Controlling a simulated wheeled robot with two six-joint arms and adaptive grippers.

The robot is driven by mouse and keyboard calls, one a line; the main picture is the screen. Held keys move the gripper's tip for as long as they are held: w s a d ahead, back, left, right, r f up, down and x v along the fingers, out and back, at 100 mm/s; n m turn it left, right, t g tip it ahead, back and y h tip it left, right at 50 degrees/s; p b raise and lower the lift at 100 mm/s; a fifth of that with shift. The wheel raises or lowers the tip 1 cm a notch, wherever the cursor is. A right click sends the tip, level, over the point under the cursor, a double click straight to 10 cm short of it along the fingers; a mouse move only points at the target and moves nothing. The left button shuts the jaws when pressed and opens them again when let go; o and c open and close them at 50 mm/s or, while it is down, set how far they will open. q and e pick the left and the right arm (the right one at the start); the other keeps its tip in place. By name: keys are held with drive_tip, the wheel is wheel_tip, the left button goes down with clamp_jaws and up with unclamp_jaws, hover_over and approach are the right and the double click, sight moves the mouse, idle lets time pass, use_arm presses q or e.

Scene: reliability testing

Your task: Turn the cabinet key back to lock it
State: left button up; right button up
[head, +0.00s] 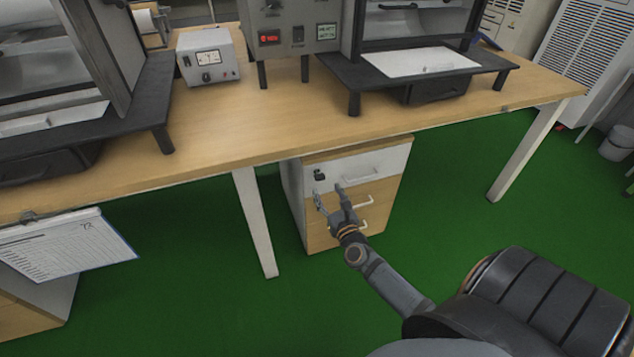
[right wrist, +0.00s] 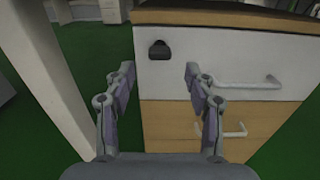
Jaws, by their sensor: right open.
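The cabinet (head: 318,228) is a small drawer unit under the wooden table, with a white top drawer and wood-coloured lower drawers. The black key (head: 319,175) sits at the upper left of the white drawer front. It also shows in the right wrist view (right wrist: 159,50), above and between the fingertips. Its exact turn is too small to tell. My right gripper (head: 328,191) is open and empty in front of the cabinet, just below the key and apart from it. Its two fingers also show in the right wrist view (right wrist: 158,78). My left gripper is not in view.
The table (head: 215,130) overhangs the cabinet, and a white table leg (head: 254,222) stands left of it. White drawer handles (head: 362,175) stick out right of the key. A clipboard (head: 65,246) hangs at the left. Green floor in front is clear.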

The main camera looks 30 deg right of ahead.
sight(321, 180)
drive_tip(key=x, duration=0.5)
drive_tip(key=shift+w+d+f+b, duration=0.1)
drive_tip(key=shift+w+b, duration=0.2)
drive_tip(key=shift+w, duration=0.3)
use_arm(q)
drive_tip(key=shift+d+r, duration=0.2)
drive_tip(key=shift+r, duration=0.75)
use_arm(e)
clamp_jaws()
